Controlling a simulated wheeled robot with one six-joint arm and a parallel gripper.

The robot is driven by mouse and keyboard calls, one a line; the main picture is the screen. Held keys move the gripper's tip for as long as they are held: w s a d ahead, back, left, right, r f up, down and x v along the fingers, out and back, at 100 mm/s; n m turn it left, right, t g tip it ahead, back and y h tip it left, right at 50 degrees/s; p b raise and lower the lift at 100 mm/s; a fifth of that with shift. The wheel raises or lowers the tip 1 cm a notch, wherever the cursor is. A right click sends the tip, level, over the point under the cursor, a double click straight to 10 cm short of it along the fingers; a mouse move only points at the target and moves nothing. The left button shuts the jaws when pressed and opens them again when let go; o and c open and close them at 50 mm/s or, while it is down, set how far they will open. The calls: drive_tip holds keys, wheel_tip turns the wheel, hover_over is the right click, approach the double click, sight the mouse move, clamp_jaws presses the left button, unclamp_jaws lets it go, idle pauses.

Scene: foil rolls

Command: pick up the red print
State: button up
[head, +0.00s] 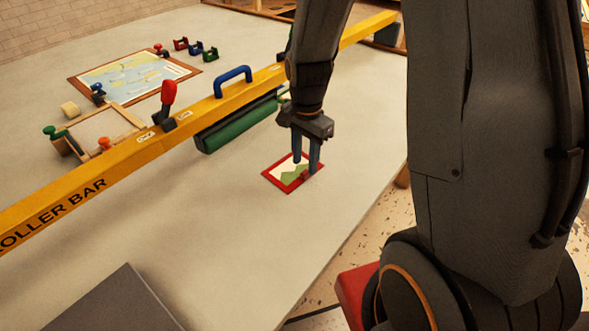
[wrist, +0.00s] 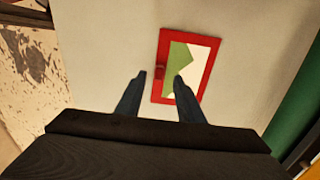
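The red print (head: 284,176) is a small flat card with a red border and a green and cream picture. It lies on the pale table, near its right edge in the head view. I cannot tell the height of the tips above the print.
A yellow roller bar (head: 130,157) crosses the table, with a green roller (head: 238,127) beside the print. Beyond the bar lie a framed map (head: 135,76), a wooden frame (head: 103,128) and several coloured clamps. The table front of the bar is mostly clear.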

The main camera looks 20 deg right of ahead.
sight(305, 172)
drive_tip(key=shift+s+f+p, duration=0.1)
drive_tip(key=shift+f+p, duration=0.25)
drive_tip(key=shift+f, duration=1.45)
clamp_jaws()
drive_tip(key=shift+r, duration=0.1)
